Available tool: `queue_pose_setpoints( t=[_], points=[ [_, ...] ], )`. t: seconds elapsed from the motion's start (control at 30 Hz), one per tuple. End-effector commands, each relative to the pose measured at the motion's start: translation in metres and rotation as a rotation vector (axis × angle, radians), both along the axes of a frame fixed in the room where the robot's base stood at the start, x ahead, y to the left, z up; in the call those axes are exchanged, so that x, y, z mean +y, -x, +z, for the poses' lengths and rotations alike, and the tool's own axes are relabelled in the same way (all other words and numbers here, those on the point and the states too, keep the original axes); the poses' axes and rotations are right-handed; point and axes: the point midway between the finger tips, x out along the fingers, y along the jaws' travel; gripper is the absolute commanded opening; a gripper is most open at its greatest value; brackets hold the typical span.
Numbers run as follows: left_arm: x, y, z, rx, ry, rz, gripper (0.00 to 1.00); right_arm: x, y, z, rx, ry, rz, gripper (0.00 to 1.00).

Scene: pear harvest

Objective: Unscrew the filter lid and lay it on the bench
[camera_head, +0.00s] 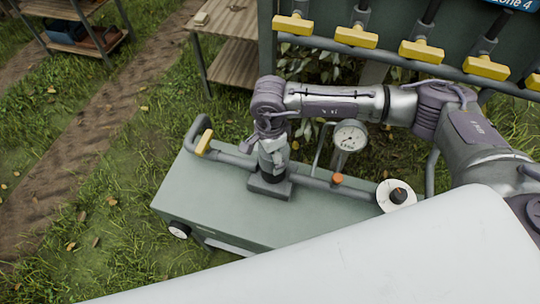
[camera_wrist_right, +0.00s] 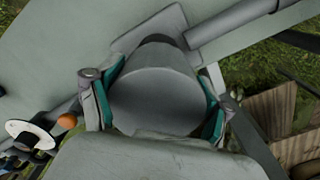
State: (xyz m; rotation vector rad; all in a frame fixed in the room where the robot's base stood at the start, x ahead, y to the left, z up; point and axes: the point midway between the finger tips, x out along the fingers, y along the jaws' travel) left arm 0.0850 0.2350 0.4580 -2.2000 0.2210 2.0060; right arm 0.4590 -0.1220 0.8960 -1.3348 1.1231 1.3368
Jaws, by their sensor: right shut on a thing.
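The filter (camera_head: 270,187) stands upright on the green-grey bench (camera_head: 215,198), in line with a grey pipe. My right gripper (camera_head: 272,145) is above it, pointing down onto its top. In the wrist view the fingers of my right gripper (camera_wrist_right: 158,103), with teal pads, are shut on either side of a smooth grey round lid (camera_wrist_right: 160,92). The lid still sits over the filter's dark body, and I cannot tell how far it is turned. The gripper and wrist mostly hide the lid in the head view. My left gripper is not in view.
A pressure gauge (camera_head: 349,136) stands behind the pipe, close under my right arm. A yellow-handled valve (camera_head: 204,142) is on the left pipe end. An orange knob (camera_head: 337,178) and a white disc with a black knob (camera_head: 396,196) are to the right. The bench's front left top is clear.

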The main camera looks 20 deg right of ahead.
Motion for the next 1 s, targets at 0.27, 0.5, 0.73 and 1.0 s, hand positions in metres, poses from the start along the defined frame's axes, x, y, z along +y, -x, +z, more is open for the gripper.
queue_pose_setpoints(
  t=[0.27, 0.5, 0.73, 1.0],
  points=[
    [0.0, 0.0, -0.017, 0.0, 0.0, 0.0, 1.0, 0.0, -0.002, 0.001, -0.005, -0.001, 0.174, 0.43],
    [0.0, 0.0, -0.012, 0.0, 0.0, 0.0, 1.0, 0.0, -0.002, 0.009, -0.005, -0.001, 0.172, 0.43],
    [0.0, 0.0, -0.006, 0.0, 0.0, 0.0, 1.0, 0.0, -0.002, 0.023, -0.005, -0.001, 0.17, 0.43],
    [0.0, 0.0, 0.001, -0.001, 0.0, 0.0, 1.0, 0.0, -0.001, 0.039, -0.003, -0.001, 0.17, 0.43]
  ],
)
